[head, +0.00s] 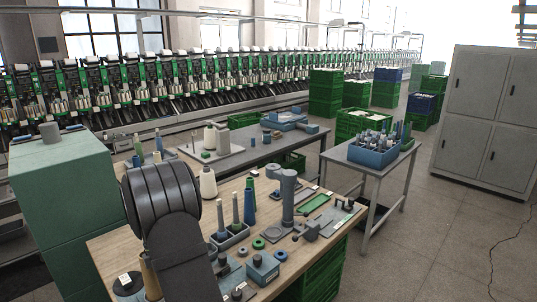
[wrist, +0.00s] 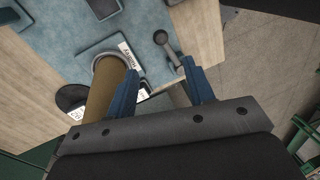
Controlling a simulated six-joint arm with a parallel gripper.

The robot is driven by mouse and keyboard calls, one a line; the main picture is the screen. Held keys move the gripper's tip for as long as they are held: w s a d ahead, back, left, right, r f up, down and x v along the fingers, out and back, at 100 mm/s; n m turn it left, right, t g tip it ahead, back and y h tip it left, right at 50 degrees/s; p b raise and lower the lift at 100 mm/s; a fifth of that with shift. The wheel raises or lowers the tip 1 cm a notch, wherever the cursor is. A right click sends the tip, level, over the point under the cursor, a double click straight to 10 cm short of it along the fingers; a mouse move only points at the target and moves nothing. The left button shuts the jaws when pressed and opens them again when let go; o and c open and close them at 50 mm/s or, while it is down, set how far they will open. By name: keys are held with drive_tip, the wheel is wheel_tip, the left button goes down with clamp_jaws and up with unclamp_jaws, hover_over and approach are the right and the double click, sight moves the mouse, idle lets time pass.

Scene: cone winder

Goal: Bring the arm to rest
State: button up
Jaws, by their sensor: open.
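My gripper (wrist: 160,68) shows in the wrist view with its two blue fingers apart and nothing between them. It is over the front edge of the wooden workbench (head: 110,254). A tan cone or tube (wrist: 105,92) stands just left of the left finger; I cannot tell whether they touch. In the head view my dark arm (head: 165,215) rises at the front left and covers part of the bench. The gripper itself is hidden there.
A blue-grey mat (wrist: 70,38) holds a labelled plate and a ball-ended lever (wrist: 162,40). A black labelled disc (wrist: 70,97) lies near the cone. The bench carries tubes, rings and a grey post (head: 288,195). A green cabinet (head: 62,200) stands left. Open floor (head: 440,240) lies right.

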wheel_tip(320, 180, up, 6)
drive_tip(key=f, duration=0.5)
drive_tip(key=s+d+f, duration=0.1)
drive_tip(key=f, duration=1)
drive_tip(key=shift+s+d+f, duration=0.2)
drive_tip(key=shift+s+f, duration=0.15)
drive_tip(key=shift+s+d+f+m, duration=0.1)
drive_tip(key=shift+d+f+m, duration=0.1)
drive_tip(key=shift+m, duration=0.1)
drive_tip(key=shift+s+d+r+m, duration=0.1)
drive_tip(key=shift+s+d+m, duration=0.35)
drive_tip(key=shift+m, duration=0.45)
drive_tip(key=shift+w+a+n, duration=0.3)
drive_tip(key=shift+a+n, duration=0.1)
drive_tip(key=shift+n, duration=0.2)
drive_tip(key=shift+w+a+r+n, duration=0.25)
drive_tip(key=shift+r+n, duration=0.05)
drive_tip(key=shift+r, duration=0.15)
drive_tip(key=shift+w+a+r+n, duration=0.2)
drive_tip(key=shift+r+n, duration=0.1)
drive_tip(key=shift+r, duration=0.1)
wheel_tip(320, 180, up, 15)
drive_tip(key=w+a, duration=0.1)
drive_tip(key=w, duration=0.1)
drive_tip(key=shift+a, duration=0.3)
drive_tip(key=shift+w, duration=0.1)
